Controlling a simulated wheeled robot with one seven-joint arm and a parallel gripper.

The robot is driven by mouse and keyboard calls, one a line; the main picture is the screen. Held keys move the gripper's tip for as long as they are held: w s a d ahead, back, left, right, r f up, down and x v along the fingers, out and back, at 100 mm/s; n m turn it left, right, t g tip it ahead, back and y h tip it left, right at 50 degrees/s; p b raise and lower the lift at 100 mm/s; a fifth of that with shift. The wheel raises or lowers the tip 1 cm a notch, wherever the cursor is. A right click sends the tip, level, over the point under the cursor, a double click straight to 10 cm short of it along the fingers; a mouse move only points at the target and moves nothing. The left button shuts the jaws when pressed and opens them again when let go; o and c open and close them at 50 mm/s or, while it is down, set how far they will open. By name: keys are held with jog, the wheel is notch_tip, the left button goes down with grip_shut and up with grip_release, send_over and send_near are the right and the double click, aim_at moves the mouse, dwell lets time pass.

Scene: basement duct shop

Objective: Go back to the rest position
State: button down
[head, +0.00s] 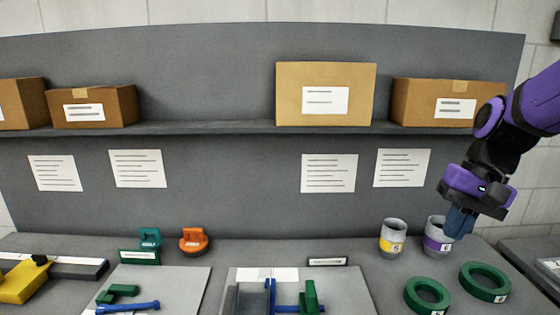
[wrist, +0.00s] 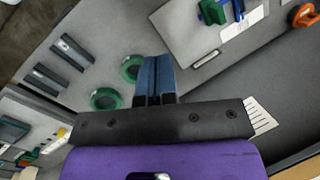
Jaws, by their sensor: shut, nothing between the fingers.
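My gripper (head: 460,224) hangs at the right end of the bench in the head view, below my purple and black arm. Its two blue fingers (wrist: 155,74) are together and empty in the wrist view. The fingertips overlap the upper right of the purple-banded cup (head: 437,238) in the head view; I cannot tell whether they touch it. The yellow-banded cup (head: 393,238) stands upright just left of it.
Two green rings (head: 427,296) (head: 485,283) lie at the bench's right. Cardboard boxes (head: 325,94) (head: 440,102) stand on the shelf (head: 230,127) behind. An orange object (head: 194,241), a teal one (head: 150,239) and grey boards (head: 170,284) with blue and green parts are further left.

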jog(key=s+r+n+t+h, duration=0.3)
jog(key=s+r+t, duration=0.3)
jog(key=s, duration=0.4)
jog(key=shift+s+d+r+n, duration=0.3)
jog(key=shift+d+r+n, duration=0.15)
jog(key=shift+r+n, duration=0.05)
